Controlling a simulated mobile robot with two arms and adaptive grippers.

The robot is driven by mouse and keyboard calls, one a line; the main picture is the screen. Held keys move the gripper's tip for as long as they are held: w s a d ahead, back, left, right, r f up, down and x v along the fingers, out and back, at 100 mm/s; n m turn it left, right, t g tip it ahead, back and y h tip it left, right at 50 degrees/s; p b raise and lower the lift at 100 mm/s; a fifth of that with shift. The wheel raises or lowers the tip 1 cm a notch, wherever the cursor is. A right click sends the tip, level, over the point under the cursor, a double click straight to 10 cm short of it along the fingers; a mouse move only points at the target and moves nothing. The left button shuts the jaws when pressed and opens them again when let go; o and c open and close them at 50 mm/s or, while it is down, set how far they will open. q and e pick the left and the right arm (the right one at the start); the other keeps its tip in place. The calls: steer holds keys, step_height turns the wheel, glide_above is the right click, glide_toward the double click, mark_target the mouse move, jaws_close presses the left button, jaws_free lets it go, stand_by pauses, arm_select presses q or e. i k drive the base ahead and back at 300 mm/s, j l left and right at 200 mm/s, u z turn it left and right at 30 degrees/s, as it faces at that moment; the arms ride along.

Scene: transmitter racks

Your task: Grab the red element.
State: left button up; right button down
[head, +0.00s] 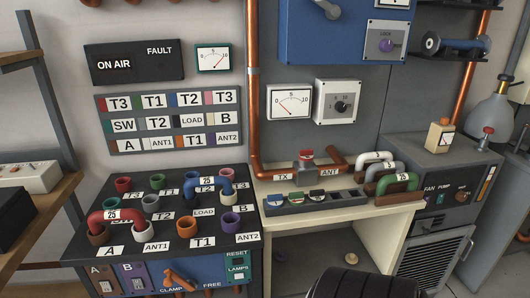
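A small red-topped element (306,154) sits upright in the copper line section between the TX and ANT labels, at the back of the cream bench. A red U-shaped link (112,216) marked 25 is plugged into the black patch panel at left. Neither of my grippers shows in the head view.
White, grey and green U-links (398,182) stand in a wooden holder at the bench's right. Copper pipe (254,110) rises left of the red-topped element. The cream bench (290,219) has a clear front strip. A dark ribbed shape (362,285) fills the bottom edge.

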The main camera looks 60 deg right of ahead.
mark_target(305, 155)
steer(key=z, duration=2.25)
